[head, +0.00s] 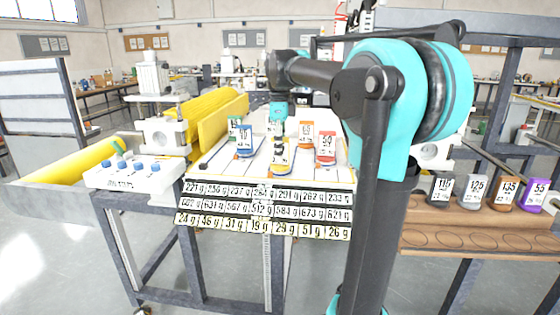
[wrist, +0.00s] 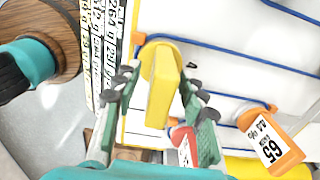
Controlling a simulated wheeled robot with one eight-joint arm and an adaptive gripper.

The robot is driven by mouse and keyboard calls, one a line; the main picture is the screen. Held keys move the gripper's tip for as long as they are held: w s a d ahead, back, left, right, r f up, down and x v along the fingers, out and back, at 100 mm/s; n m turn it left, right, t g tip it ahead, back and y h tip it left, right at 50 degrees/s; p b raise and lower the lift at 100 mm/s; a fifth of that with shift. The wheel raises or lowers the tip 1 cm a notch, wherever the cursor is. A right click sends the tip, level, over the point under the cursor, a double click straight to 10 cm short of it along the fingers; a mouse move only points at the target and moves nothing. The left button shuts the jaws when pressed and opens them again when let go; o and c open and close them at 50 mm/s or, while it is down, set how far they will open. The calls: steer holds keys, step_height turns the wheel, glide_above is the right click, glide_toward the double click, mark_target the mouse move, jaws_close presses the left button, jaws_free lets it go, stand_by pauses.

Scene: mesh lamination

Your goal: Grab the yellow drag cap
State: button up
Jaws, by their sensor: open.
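The yellow drag cap (wrist: 161,86) stands on the white board between the two green fingers of my gripper (wrist: 158,88) in the wrist view. The fingers are open, with a visible gap on the right side; whether the left finger touches the cap I cannot tell. In the head view the yellow cap (head: 280,168) is below my arm's end on the table, partly covered by my gripper (head: 279,137).
An orange cap (wrist: 270,143) and a red cap (wrist: 185,146) stand close by. In the head view a blue cap (head: 244,143) and a green cap (head: 234,124) stand to the left. Labelled weight cards (head: 262,209) line the front edge. A brown rack (head: 470,239) is at right.

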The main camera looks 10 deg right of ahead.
steer(key=shift+f, duration=0.2)
jaws_close()
steer(key=shift+r, duration=0.1)
stand_by(0.5)
